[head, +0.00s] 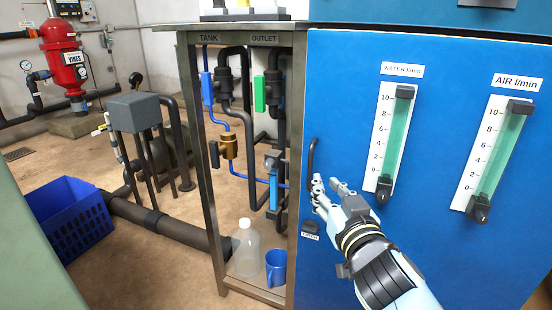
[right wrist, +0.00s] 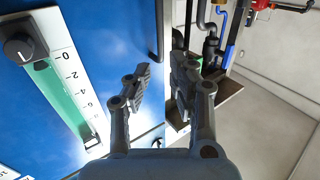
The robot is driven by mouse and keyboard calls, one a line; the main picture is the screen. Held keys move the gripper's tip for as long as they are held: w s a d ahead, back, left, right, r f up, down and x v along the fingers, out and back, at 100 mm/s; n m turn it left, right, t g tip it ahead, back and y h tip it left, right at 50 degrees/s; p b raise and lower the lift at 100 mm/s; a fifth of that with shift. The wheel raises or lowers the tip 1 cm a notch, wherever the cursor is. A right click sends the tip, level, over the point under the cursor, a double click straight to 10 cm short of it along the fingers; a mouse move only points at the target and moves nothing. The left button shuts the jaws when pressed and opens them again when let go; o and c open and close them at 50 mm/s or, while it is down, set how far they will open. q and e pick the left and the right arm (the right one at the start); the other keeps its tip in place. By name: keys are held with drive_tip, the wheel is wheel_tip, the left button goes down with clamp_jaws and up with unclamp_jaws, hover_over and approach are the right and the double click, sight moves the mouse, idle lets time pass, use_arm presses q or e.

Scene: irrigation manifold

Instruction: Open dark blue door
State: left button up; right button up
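The blue door (head: 345,130) fills the right of the head view and looks shut; it also shows in the right wrist view (right wrist: 110,50). Its black handle (head: 312,158) is a vertical bar near the door's left edge. A small black latch knob (head: 310,228) with a label sits lower down. My right gripper (head: 328,184) is just below and right of the handle, close to the door. In the right wrist view its fingers (right wrist: 163,78) are apart with nothing between them, and the dark handle bar (right wrist: 158,30) lies beyond the fingertips. My left gripper is not in view.
Two flow gauges (head: 390,145) (head: 495,160) stick out from the door. An open frame (head: 215,180) with pipes and valves stands left of it, holding a bottle (head: 247,250) and a blue mug (head: 276,267). A blue crate (head: 70,220) and thick pipe (head: 165,222) lie on the floor.

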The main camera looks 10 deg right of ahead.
sight(311, 159)
drive_tip(key=w, duration=0.3)
drive_tip(key=w+b, duration=0.1)
drive_tip(key=w, duration=0.3)
drive_tip(key=w+b, duration=0.1)
drive_tip(key=w, duration=0.3)
drive_tip(key=shift+w+r, duration=0.1)
drive_tip(key=shift+r, duration=0.25)
drive_tip(key=shift+c, duration=0.4)
clamp_jaws()
